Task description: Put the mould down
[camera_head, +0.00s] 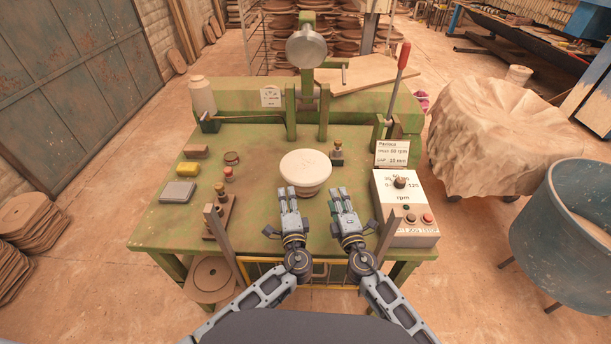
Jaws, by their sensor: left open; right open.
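The mould appears to be the round, cream-white piece (305,167) with a wide flat top and narrower lower part. It sits upright at the middle of the green table (252,145). My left gripper (287,199) is open at its near left side, with the fingertips close to the lower part. My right gripper (340,200) is open at its near right side, a little apart from it. Neither gripper holds anything. Whether the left fingertips touch the mould, and what is directly under it, I cannot tell.
A control box (404,207) with a knob and buttons stands at the right. A red-handled lever (402,60) rises behind it. A yellow sponge (187,169), grey block (178,192) and white bottle (202,97) are at the left. A press head (306,47) stands behind the mould.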

